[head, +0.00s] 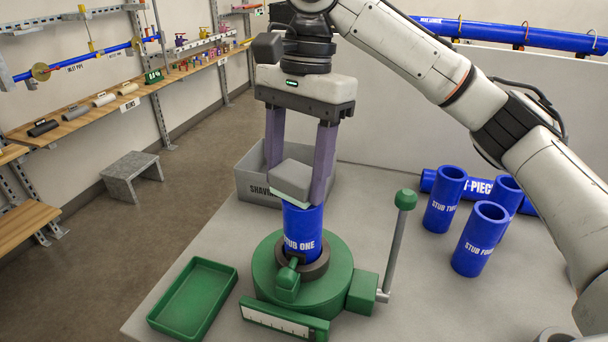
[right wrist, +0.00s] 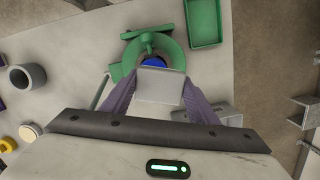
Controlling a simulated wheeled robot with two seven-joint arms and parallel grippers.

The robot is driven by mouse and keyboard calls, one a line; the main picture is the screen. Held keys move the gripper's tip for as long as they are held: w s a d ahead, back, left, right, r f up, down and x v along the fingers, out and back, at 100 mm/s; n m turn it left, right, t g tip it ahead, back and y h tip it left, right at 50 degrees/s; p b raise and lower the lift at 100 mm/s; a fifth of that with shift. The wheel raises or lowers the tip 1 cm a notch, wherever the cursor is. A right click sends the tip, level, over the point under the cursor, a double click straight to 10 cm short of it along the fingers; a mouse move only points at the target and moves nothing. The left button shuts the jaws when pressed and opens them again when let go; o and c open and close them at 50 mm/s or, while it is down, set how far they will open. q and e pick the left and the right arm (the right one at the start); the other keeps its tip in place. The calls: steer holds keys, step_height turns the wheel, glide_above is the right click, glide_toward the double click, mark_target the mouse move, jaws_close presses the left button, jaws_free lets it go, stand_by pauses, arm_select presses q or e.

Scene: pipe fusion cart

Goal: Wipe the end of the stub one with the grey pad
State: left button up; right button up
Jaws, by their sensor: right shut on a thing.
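Stub one (head: 303,232), a blue pipe piece with white lettering, stands upright in the green clamp fixture (head: 345,265). My right gripper (head: 296,185) points down over it and is shut on the grey pad (head: 291,178). The pad is at the stub's top end and hides most of it; I cannot tell for sure whether they touch. A thin pale layer shows under the pad. In the right wrist view the pad (right wrist: 161,85) sits between the fingers, with a sliver of the blue stub (right wrist: 154,62) beyond it. My left gripper is not in view.
A grey shavings bin (head: 256,186) stands behind. Other blue stubs (head: 480,240) stand to the right, before a lying blue pipe (head: 428,180).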

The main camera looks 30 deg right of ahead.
steer(key=shift+w, duration=0.15)
steer(key=shift+s+d, duration=0.25)
steer(key=shift+s, duration=0.45)
steer(key=shift+r, duration=3.45)
steer(key=s+d, duration=0.5)
steer(key=s, duration=0.1)
steer(key=shift+d, duration=0.15)
